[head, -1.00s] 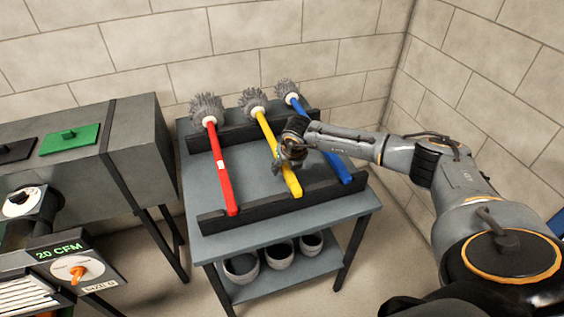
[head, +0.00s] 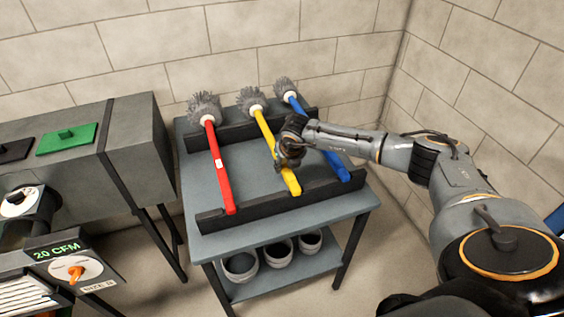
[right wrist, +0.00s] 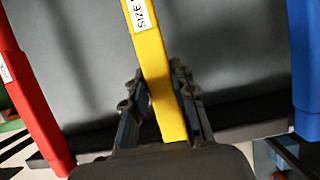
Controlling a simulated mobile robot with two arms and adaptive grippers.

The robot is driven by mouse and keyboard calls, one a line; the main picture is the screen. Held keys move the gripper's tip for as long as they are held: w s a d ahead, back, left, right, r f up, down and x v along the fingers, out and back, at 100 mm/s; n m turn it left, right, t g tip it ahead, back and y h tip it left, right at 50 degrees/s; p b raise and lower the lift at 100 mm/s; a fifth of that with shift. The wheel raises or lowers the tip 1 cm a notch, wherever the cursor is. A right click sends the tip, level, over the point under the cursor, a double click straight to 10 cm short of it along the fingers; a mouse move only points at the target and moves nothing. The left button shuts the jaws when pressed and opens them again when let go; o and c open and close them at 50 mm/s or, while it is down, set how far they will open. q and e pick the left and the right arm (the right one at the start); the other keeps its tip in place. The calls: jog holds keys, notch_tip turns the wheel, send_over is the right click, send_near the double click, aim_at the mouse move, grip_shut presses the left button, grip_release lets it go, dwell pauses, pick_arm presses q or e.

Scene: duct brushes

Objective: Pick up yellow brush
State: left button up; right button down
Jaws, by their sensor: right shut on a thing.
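The yellow brush (head: 265,131) lies between a red brush and a blue brush across the rack on the table, its grey bristle head at the back wall side. My right gripper (head: 284,161) is at the middle of its handle. In the right wrist view the yellow handle (right wrist: 150,60) runs between the two fingers of my right gripper (right wrist: 162,112), which are shut on it. A partly visible size label shows on the handle. The handle's front end still appears at the front rail. My left gripper is not in view.
The red brush (head: 218,165) lies to the left and the blue brush (head: 325,150) close to the right. The rack's front rail (head: 245,216) edges the table (head: 290,228). Several cups (head: 279,255) stand on the lower shelf. A grey duct (head: 140,150) stands left.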

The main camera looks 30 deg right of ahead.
jog(key=shift+r, duration=0.1)
jog(key=shift+r, duration=0.15)
jog(key=shift+w+r+p, duration=0.1)
jog(key=shift+r+p, duration=0.15)
jog(key=shift+p, duration=0.05)
notch_tip(320, 180, up, 3)
jog(key=shift+f+b, duration=0.1)
jog(key=shift+b, duration=0.3)
jog(key=s+a+r+b, duration=0.2)
jog(key=s+a+r, duration=0.1)
jog(key=a+r, duration=1)
jog(key=shift+a+r, duration=0.4)
jog(key=shift+r, duration=0.45)
